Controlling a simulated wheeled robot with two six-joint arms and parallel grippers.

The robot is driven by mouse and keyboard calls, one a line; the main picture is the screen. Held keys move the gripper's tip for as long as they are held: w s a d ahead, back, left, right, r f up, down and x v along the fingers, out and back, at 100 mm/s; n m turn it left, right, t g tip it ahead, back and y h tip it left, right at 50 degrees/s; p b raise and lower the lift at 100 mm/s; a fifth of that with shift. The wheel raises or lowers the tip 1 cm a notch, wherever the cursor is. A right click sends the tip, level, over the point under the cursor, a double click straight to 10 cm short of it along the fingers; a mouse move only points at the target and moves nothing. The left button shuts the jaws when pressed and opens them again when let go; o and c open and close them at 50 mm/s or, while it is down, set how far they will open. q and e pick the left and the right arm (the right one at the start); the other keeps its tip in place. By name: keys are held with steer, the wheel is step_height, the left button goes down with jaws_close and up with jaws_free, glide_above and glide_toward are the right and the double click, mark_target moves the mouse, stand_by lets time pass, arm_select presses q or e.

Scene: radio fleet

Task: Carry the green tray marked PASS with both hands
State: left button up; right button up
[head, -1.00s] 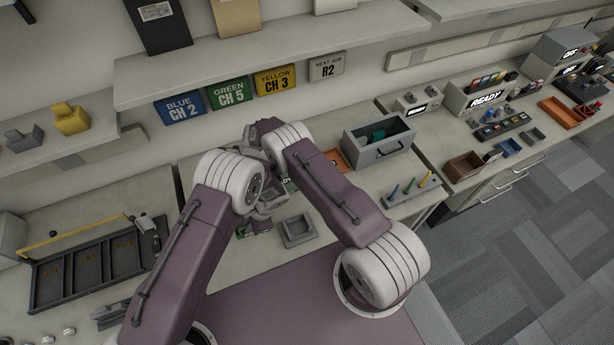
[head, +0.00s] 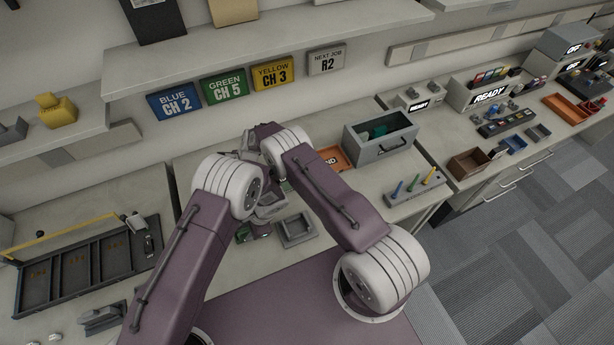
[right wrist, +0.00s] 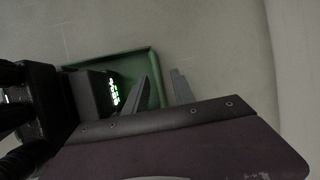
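The green tray (right wrist: 128,63) shows in the right wrist view, with a dark device bearing a lit green display (right wrist: 114,92) in it. My right gripper (right wrist: 163,90) is open there, one grey finger over the tray's inside and one outside its right wall. Whether they touch the wall I cannot tell. In the head view my arms hide nearly all of the tray, and its PASS mark is not legible. My left gripper (head: 270,207) is low over the bench between the arms; its fingertips are too hidden to tell their opening.
A small grey square tray (head: 297,229) lies just right of the left gripper. An orange tray (head: 334,158), a grey bin (head: 381,145) and a holder with coloured pens (head: 414,189) stand farther right. A black rack (head: 88,265) is at left. A shelf (head: 270,38) overhangs the bench.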

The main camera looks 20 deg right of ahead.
steer(key=shift+s+a+f, duration=0.1)
steer(key=shift+a, duration=0.05)
steer(key=shift+d+r, duration=0.2)
steer(key=shift+r, duration=0.2)
arm_select(q)
steer(key=v, duration=0.8)
arm_select(e)
steer(key=w+v, duration=0.1)
steer(key=v, duration=0.7)
steer(key=shift+d, duration=0.35)
steer(key=shift+s+r, duration=0.1)
